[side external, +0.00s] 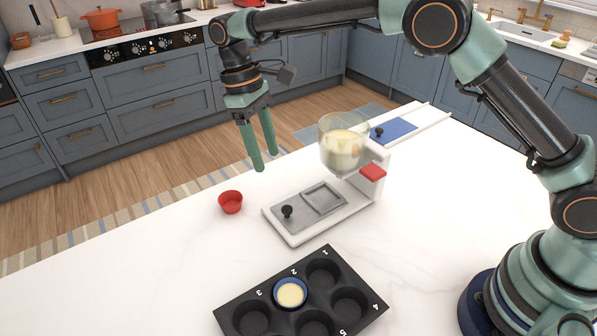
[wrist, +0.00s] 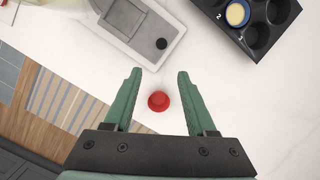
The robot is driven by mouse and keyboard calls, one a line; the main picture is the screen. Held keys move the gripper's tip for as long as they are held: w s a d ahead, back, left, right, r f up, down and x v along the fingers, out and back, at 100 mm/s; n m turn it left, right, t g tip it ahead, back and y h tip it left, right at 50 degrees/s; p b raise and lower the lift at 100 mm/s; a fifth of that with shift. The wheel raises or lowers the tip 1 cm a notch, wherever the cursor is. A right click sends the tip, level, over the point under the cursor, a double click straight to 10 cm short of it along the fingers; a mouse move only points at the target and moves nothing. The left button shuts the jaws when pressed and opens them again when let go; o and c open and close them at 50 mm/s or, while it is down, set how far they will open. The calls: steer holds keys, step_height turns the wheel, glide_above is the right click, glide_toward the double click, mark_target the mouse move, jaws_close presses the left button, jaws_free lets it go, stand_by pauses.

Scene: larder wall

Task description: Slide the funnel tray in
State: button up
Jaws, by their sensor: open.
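A white dispenser base (side external: 328,221) stands on the counter with a grey tray (side external: 301,207) lying along it. The tray has a square recessed frame and a black knob (side external: 287,211) at its near-left end; the knob also shows in the wrist view (wrist: 162,44). A glass hopper (side external: 343,143) holding pale contents sits above the base's far end. Behind it, a blue plate (side external: 393,130) with a black knob lies on a white rail. I cannot tell which plate is the funnel tray. My gripper (side external: 264,162) is open and empty, raised above the counter; its fingers also show in the wrist view (wrist: 159,72).
A small red cup (side external: 230,202) stands left of the base; in the wrist view (wrist: 159,101) it appears between my fingers. A black numbered muffin tin (side external: 259,297) lies in front, with a blue cup (side external: 290,292) of pale filling in one well. A red block (side external: 372,172) juts beneath the hopper.

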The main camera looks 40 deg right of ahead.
mark_target(286, 207)
steer(key=shift+w+f+m+g+h, duration=0.25)
steer(key=shift+f+m+g+h, duration=0.2)
steer(key=shift+m+g, duration=0.35)
steer(key=shift+x, duration=6)
steer(key=shift+a, duration=0.15)
jaws_close()
